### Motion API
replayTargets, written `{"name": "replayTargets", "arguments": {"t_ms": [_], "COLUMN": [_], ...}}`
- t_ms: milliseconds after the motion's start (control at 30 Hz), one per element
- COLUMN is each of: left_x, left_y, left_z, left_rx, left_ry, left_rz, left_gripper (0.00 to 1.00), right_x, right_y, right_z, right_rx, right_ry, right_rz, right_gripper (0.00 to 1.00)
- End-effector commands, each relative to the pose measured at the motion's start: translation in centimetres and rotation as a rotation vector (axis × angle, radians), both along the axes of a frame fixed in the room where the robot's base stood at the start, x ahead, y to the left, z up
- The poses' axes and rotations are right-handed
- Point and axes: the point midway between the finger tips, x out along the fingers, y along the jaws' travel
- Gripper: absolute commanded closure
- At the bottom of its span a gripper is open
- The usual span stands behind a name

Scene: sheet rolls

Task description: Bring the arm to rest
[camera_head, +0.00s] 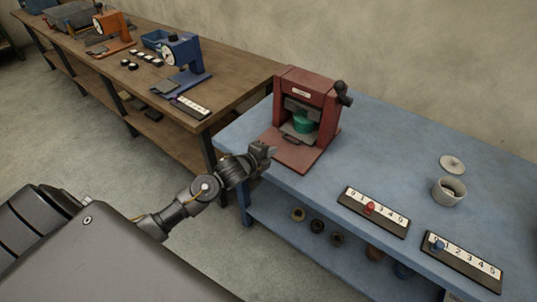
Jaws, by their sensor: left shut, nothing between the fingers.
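My left arm comes in from the lower left, and my left gripper (264,153) is shut and empty. It is at the left front edge of the blue table (395,140), just left of the red press-like machine (305,120). A gap to the machine's base plate is hard to judge from here. My right gripper is not in view.
A green round piece (303,124) sits inside the red machine. Two numbered strips with a red peg (369,208) and a blue peg (438,245) lie at the table's front. A cup (448,191) and a pale disc (452,164) stand at the right. A wooden bench (225,85) holds other machines.

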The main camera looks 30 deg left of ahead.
Motion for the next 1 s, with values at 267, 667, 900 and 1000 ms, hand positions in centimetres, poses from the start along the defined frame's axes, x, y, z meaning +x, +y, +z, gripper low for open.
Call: {"name": "replayTargets", "arguments": {"t_ms": [267,667,900,1000], "left_x": [-1.1,-5.2,-17.8,-21.8], "left_y": [0.1,-1.4,-3.9,-4.4], "left_z": [0.5,-2.2,-6.7,-7.3], "left_rx": [-0.001,-0.163,-0.585,-0.692], "left_ry": [0.0,0.132,0.487,0.581], "left_rz": [0.0,0.103,0.506,0.65], "left_gripper": [1.0,1.0,1.0,1.0], "right_x": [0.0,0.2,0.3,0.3], "right_y": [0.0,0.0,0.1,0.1], "right_z": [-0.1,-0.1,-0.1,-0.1], "right_rx": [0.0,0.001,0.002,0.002], "right_ry": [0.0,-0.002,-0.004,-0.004], "right_rz": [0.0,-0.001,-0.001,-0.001], "right_gripper": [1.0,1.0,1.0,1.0]}}
